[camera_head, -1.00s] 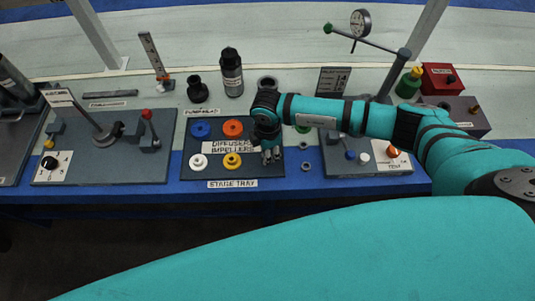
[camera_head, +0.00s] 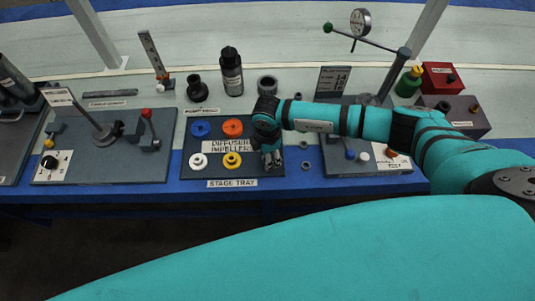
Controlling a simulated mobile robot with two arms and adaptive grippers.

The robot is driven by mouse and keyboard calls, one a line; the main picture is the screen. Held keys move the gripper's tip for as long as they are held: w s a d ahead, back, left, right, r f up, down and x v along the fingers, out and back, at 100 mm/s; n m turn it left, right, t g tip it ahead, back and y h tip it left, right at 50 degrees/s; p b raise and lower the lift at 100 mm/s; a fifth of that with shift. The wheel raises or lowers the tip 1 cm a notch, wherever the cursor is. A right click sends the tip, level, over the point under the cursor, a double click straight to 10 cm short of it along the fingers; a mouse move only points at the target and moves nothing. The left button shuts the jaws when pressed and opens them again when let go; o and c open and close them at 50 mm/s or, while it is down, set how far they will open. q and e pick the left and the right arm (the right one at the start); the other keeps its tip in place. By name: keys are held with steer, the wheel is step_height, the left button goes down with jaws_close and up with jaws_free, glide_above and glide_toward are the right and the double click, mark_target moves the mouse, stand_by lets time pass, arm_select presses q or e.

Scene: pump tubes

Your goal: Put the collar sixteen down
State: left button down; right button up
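My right gripper (camera_head: 272,161) points down over the right part of the stage tray (camera_head: 215,184), which is labelled. Its fingers are small and dark here, and I cannot tell whether they are open or hold anything. Small grey rings that look like collars lie right of the tray, one upper (camera_head: 304,145) and one lower (camera_head: 305,166). Another ring-like piece (camera_head: 298,97) shows behind my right forearm. I cannot read a number on any ring, so I cannot tell which is collar sixteen. A dark sign (camera_head: 332,80) with white numbers stands behind the arm. My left gripper is not in view.
The tray holds blue (camera_head: 201,128), orange (camera_head: 232,127), white (camera_head: 198,160) and yellow (camera_head: 232,160) rings. A black bottle (camera_head: 231,72) and a dark open cup (camera_head: 267,86) stand behind it. A lever fixture (camera_head: 148,125) is left; a gauge (camera_head: 361,20) is back right.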

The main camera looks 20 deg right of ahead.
step_height(320, 180, up, 12)
steer(key=shift+r, duration=0.15)
stand_by(0.3)
stand_by(0.4)
